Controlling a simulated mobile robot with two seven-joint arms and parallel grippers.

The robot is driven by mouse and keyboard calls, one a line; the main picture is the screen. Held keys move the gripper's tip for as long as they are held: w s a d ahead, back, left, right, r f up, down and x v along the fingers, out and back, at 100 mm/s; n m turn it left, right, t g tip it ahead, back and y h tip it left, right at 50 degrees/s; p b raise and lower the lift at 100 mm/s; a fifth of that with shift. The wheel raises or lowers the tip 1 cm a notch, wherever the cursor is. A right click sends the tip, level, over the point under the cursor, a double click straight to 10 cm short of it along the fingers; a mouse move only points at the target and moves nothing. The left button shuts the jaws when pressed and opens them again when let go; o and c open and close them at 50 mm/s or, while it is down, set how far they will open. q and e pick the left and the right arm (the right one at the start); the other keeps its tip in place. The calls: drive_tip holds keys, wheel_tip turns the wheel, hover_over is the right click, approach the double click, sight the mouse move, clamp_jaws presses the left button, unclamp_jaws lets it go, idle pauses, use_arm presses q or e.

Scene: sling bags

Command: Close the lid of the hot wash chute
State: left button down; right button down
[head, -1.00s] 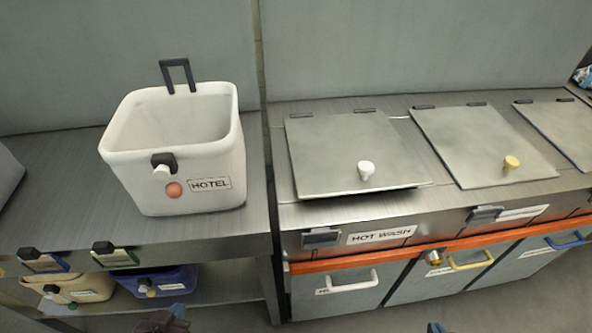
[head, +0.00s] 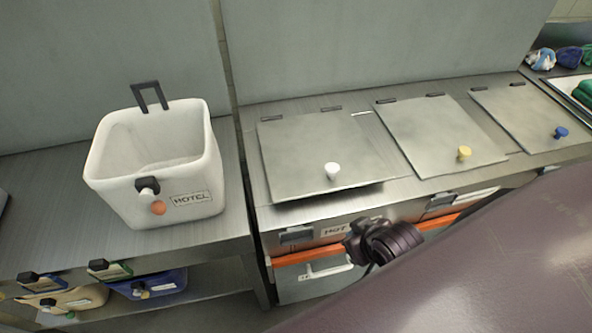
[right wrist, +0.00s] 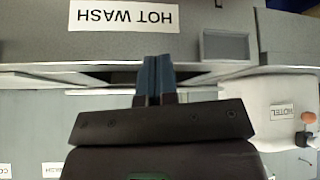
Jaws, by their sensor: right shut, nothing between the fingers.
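The hot wash chute lid (head: 310,155) is a grey metal plate with a white knob (head: 332,171), hinged at the back. It lies nearly flat, with a dark gap under its front right edge. The HOT WASH label (right wrist: 124,16) shows upside down in the right wrist view and is partly covered in the head view. My right gripper (right wrist: 155,80) is shut and empty. In the head view it is a dark shape in front of the counter, below the lid; its fingertips are unclear there. My left gripper is out of view.
A lid with a yellow knob (head: 464,153) and one with a blue knob (head: 561,133) lie to the right. A white HOTEL bin (head: 150,205) stands on the left counter. An orange rail (head: 310,256) runs along the front. My arm covers the lower right.

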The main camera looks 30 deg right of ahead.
wheel_tip(320, 180, up, 5)
drive_tip(key=a+n+g+p, duration=0.1)
drive_tip(key=g+p, duration=0.1)
drive_tip(key=n+g+y+p, duration=0.1)
drive_tip(key=n+g+y, duration=0.3)
drive_tip(key=n, duration=0.9)
approach(301, 192)
drive_tip(key=shift+g, duration=0.3)
drive_tip(key=x, duration=0.3)
drive_tip(key=p+x, duration=0.1)
drive_tip(key=x, duration=0.1)
drive_tip(key=shift+w+a+f, duration=0.1)
drive_tip(key=shift+w+a, duration=0.15)
drive_tip(key=shift+w, duration=0.1)
drive_tip(key=shift+f, duration=0.7)
